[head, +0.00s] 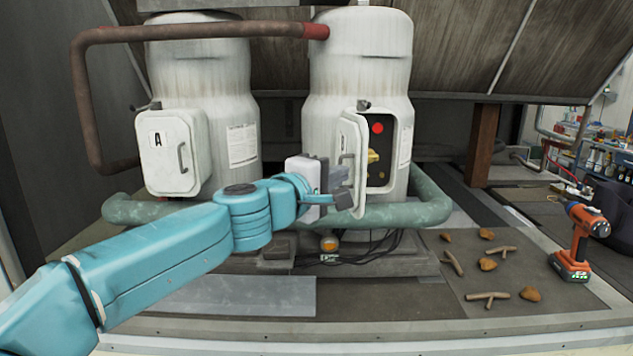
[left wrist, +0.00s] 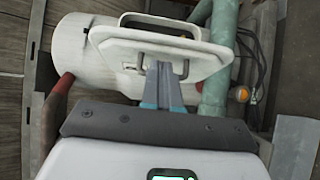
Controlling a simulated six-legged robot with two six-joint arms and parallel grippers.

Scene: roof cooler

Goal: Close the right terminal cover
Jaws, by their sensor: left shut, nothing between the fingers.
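The right terminal cover (head: 353,163) is a white hinged door on the right white compressor (head: 358,62). It stands swung open on its left side. The dark terminal box (head: 386,150) behind it shows a red dot and a yellow part. My left gripper (head: 345,200) is shut and empty at the lower part of the open cover. In the left wrist view its fingers (left wrist: 164,85) reach to the white cover (left wrist: 160,52), near its handle; I cannot tell whether they touch. My right gripper is not in view.
The left compressor (head: 203,75) has a closed cover (head: 172,153) marked A. A green pipe (head: 425,205) runs in front of both compressors. A rusty pipe (head: 80,100) stands at left.

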